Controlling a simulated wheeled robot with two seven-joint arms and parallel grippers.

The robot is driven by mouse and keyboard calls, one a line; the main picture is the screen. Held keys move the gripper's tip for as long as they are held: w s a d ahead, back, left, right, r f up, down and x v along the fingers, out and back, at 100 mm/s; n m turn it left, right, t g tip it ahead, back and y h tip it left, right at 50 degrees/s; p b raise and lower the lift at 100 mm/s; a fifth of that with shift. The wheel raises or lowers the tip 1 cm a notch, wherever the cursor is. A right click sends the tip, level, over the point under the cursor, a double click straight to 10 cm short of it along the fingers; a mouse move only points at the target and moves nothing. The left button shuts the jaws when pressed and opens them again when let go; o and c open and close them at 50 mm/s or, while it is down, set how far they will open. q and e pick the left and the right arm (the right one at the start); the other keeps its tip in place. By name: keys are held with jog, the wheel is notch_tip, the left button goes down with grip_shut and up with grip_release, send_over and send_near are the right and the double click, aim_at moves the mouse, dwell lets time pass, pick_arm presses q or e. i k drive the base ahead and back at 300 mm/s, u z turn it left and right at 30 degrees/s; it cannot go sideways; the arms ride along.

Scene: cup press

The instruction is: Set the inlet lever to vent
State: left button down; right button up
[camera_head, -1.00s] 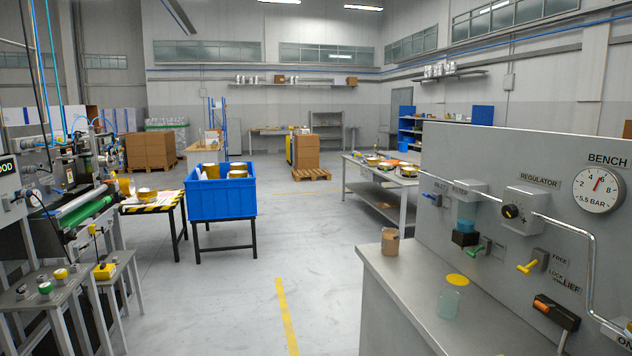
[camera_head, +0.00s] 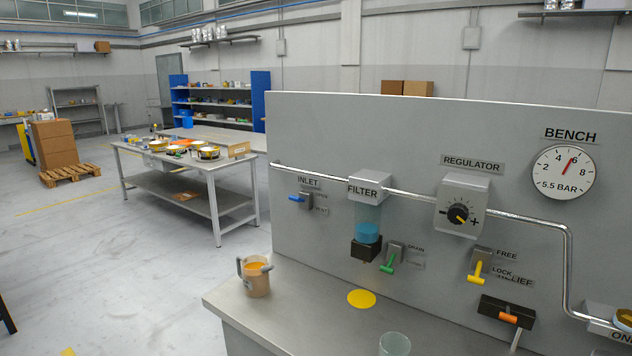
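The inlet lever (camera_head: 297,198) has a blue handle on a small grey block under the INLET label (camera_head: 308,182), at the left part of the grey panel. Its handle points left, roughly level. Neither of my grippers shows in the head view.
Right of the inlet are the filter (camera_head: 368,225), green drain lever (camera_head: 389,262), regulator knob (camera_head: 459,213), yellow lever (camera_head: 477,272) and gauge (camera_head: 563,172). On the bench top (camera_head: 290,300) stand a brown mug (camera_head: 256,278), a yellow disc (camera_head: 361,299) and a clear cup (camera_head: 394,345).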

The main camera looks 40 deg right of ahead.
aim_at(295, 199)
jog(key=z, duration=0.95)
jog(key=i, duration=0.9)
jog(key=z, duration=0.9)
